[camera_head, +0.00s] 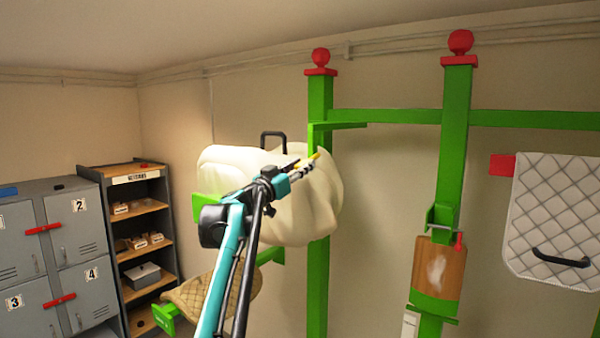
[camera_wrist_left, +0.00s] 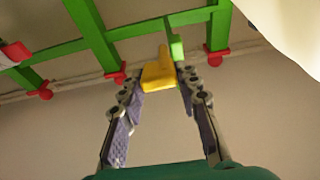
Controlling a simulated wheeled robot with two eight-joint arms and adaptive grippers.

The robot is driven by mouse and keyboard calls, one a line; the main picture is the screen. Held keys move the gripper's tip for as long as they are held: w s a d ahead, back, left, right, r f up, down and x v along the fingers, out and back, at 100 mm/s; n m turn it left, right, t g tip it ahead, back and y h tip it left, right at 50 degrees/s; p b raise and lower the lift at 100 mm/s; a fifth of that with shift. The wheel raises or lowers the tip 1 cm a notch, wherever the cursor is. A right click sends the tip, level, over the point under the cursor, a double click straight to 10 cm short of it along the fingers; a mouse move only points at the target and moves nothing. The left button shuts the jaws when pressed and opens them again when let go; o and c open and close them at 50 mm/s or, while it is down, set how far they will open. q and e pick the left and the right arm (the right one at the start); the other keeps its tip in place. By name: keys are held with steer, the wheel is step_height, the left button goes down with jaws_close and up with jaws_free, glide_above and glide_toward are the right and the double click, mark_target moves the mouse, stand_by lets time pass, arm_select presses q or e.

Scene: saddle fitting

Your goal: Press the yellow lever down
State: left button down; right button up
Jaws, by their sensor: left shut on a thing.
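The yellow lever (camera_wrist_left: 158,74) is between the fingertips of my left gripper (camera_wrist_left: 161,80) in the left wrist view. In the head view only a small yellow bit of the lever (camera_head: 314,156) shows at the tips of my left gripper (camera_head: 308,164). The gripper is shut on the lever. The lever sits beside a green bracket (camera_wrist_left: 177,48). In the head view this spot is in front of the cream padded bulk (camera_head: 322,205) near the left green post. My right gripper is not in view.
A green frame with posts (camera_head: 453,140) topped in red stands along the wall. A quilted white pad (camera_head: 555,215) hangs at the right. Grey lockers (camera_head: 40,235) and a shelf unit (camera_head: 135,215) stand at the left. A tan quilted pad (camera_head: 240,285) is below my left arm.

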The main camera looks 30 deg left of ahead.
arm_select(q)
steer(key=shift+w+f+t+h+b, duration=0.15)
steer(key=shift+f+t+b, duration=0.3)
steer(key=shift+f, duration=0.1)
steer(key=shift+w+f+t+h+b, duration=0.1)
steer(key=shift+f+t+h+b, duration=0.05)
steer(key=shift+f+t+b, duration=0.35)
steer(key=shift+w+f+t, duration=0.1)
steer(key=shift+f+t, duration=0.1)
steer(key=shift+t, duration=0.25)
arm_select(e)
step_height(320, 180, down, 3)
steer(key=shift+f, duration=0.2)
arm_select(q)
steer(key=shift+r, duration=0.1)
